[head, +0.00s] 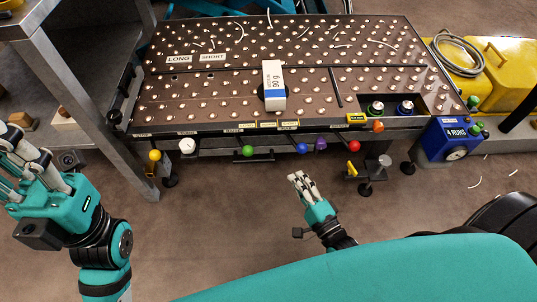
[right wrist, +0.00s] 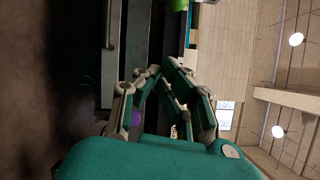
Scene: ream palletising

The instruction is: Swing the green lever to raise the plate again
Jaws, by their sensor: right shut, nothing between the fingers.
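The green lever's round knob (head: 248,151) hangs under the front edge of the ball-studded table (head: 215,120), left of the middle. A green ball also shows at the top edge of the right wrist view (right wrist: 178,4). I cannot tell which part of the table is the plate. My right gripper (head: 298,177) is shut and empty, in front of the table, to the right of the green knob and apart from it. My left gripper (head: 16,148) is at the far left, away from the lever, its fingertips near the picture's edge; nothing shows in it.
Other knobs line the front edge: yellow (head: 155,155), white (head: 187,146), blue (head: 302,148), purple (head: 320,143) and red (head: 353,146). A white ream (head: 274,85) stands on the table. A grey metal bench (head: 75,75) is at left, a blue dial box (head: 452,140) at right.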

